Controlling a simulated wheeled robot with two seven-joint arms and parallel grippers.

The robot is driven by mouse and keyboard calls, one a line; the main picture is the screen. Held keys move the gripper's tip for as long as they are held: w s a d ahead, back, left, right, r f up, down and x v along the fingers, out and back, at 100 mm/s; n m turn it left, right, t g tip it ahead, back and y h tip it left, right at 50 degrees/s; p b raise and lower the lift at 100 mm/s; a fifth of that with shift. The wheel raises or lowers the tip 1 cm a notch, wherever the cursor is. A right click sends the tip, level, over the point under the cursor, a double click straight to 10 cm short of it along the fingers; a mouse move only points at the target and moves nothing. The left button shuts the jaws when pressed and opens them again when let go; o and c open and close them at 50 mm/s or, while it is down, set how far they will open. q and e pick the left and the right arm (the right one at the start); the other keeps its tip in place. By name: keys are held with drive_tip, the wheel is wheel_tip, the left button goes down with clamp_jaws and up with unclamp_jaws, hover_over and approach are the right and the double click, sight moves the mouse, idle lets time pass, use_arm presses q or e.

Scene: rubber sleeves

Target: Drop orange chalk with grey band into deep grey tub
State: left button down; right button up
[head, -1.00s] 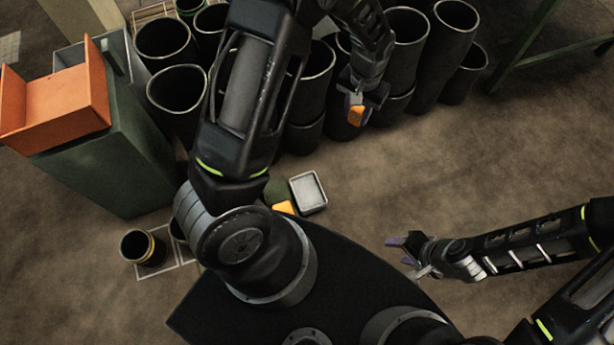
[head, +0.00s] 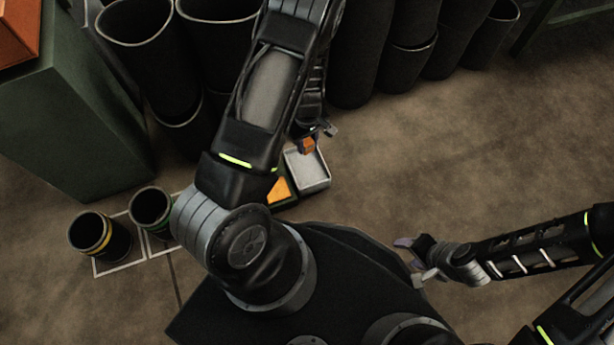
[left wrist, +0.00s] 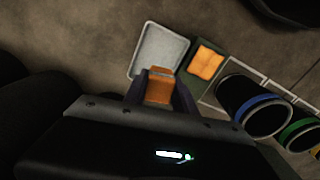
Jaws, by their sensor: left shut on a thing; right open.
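The orange chalk (head: 308,146) is held between the fingers of my left gripper (head: 311,139). The chalk also shows in the left wrist view (left wrist: 159,91), upright between the two dark fingers; its grey band is hard to make out. The grey tub (head: 307,173) has a pale rim and lies just below the chalk in the head view. In the left wrist view the tub (left wrist: 158,47) is just beyond the fingertips, empty as far as I see. My right gripper (head: 416,256) is open and empty, off to the right.
A dark green tray (head: 287,199) with an orange piece (head: 278,189) sits beside the tub. Black sleeves with yellow (head: 92,236) and green (head: 152,212) bands stand in white floor outlines; a blue-banded one (left wrist: 254,106) shows in the wrist view. Large black sleeves (head: 145,60) crowd the back.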

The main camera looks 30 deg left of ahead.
use_arm(q)
drive_tip(key=f, duration=0.2)
drive_tip(key=a+f+b, duration=0.1)
drive_tip(key=shift+s+f+n, duration=0.15)
drive_tip(key=shift+s+n, duration=0.2)
drive_tip(key=shift+n, duration=0.05)
drive_tip(key=shift+a, duration=0.1)
use_arm(e)
wheel_tip(320, 180, down, 2)
drive_tip(key=shift+w+f, duration=0.1)
drive_tip(key=shift+w, duration=0.05)
use_arm(q)
wheel_tip(320, 180, down, 6)
drive_tip(key=b, duration=0.5)
use_arm(e)
drive_tip(key=f, duration=0.3)
drive_tip(key=w+f, duration=0.1)
drive_tip(key=f, duration=0.1)
drive_tip(key=shift+f, duration=0.15)
use_arm(q)
drive_tip(key=c, duration=0.9)
unclamp_jaws()
use_arm(e)
drive_tip(key=shift+s, duration=0.1)
